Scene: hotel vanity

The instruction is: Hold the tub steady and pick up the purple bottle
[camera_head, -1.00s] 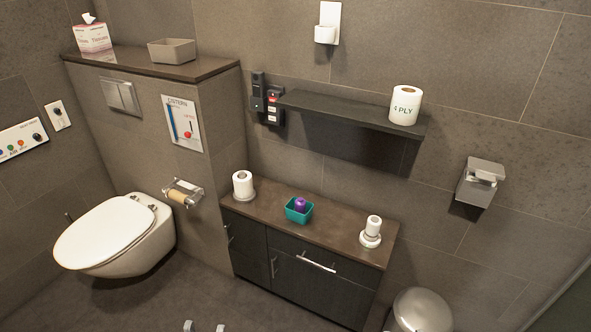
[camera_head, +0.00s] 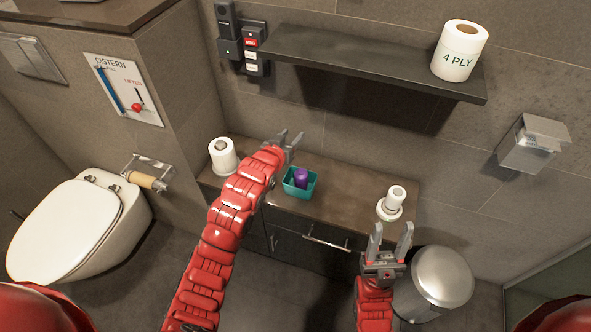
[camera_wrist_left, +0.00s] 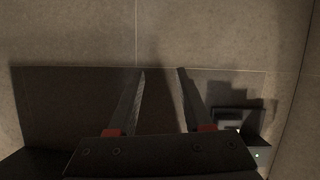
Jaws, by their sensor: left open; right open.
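A teal tub (camera_head: 299,190) stands on the vanity counter, and a purple bottle (camera_head: 301,177) stands inside it, its lower part hidden by the tub wall. My left gripper (camera_head: 290,138) is open and empty, above the back of the counter, up and left of the tub in the picture. In the left wrist view its open fingers (camera_wrist_left: 160,88) point at the wall and nothing lies between them. My right gripper (camera_head: 390,238) is open and empty, low and right of the tub, in front of the counter's right end.
A toilet roll on a stand (camera_head: 223,156) is at the counter's left end. A dark shelf (camera_head: 360,65) overhangs the back, with a 4 PLY roll (camera_head: 459,52). A metal bin (camera_head: 443,277) stands right.

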